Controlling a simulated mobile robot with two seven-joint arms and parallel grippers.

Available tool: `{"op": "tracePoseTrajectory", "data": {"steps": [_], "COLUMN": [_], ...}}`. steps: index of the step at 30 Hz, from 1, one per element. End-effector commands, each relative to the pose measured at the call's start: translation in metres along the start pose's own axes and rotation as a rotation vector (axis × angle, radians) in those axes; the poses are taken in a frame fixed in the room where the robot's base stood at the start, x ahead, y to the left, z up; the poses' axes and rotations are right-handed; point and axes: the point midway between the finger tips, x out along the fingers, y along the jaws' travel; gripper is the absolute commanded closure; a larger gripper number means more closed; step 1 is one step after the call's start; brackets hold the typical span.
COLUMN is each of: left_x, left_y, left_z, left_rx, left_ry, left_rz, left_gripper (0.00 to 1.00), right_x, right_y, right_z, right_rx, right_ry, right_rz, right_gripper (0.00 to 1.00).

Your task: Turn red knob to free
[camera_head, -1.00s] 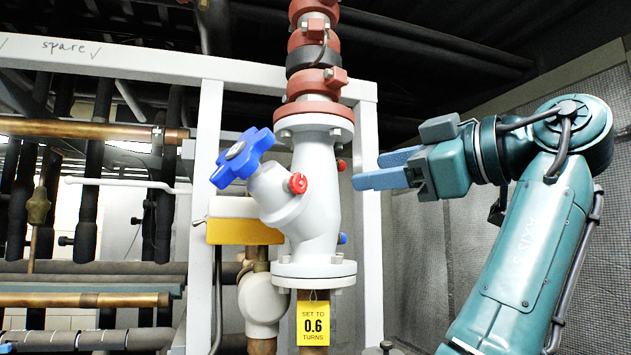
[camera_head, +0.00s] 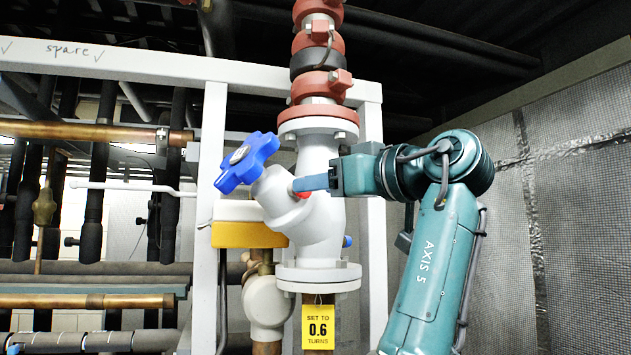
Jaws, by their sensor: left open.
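The white valve body (camera_head: 312,226) stands upright in the pipe, with a blue star-shaped handwheel (camera_head: 246,162) angled up to the left. The small red knob (camera_head: 304,195) is on the valve's angled neck; only a sliver of red shows below the finger, and the rest is hidden.
A yellow tag (camera_head: 318,327) reading "SET TO 0.6 TURNS" hangs below the lower flange (camera_head: 318,275). A white frame post (camera_head: 373,240) stands close right of the valve. A small blue cap (camera_head: 347,241) sits on the valve's right side. Pipes fill the left.

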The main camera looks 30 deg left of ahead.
Motion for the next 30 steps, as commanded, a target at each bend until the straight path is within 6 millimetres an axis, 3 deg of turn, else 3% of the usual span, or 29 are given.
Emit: {"op": "tracePoseTrajectory", "data": {"steps": [6,15,30], "left_x": [0.019,0.021,0.021], "left_y": [0.000,0.000,0.000], "left_z": [0.000,0.000,0.000], "left_rx": [0.000,0.000,-0.001], "left_ry": [0.000,0.000,0.000], "left_rz": [-0.001,0.000,0.001], "left_gripper": [0.48,0.48,0.88], "right_x": [0.000,0.000,-0.001], "right_y": [0.001,0.000,0.000], "right_z": [0.005,0.005,0.003], "right_rx": [-0.006,-0.007,-0.007], "right_ry": [-0.017,-0.017,-0.013], "right_rz": [0.000,-0.001,-0.002], "right_gripper": [0.64,0.64,0.64]}}
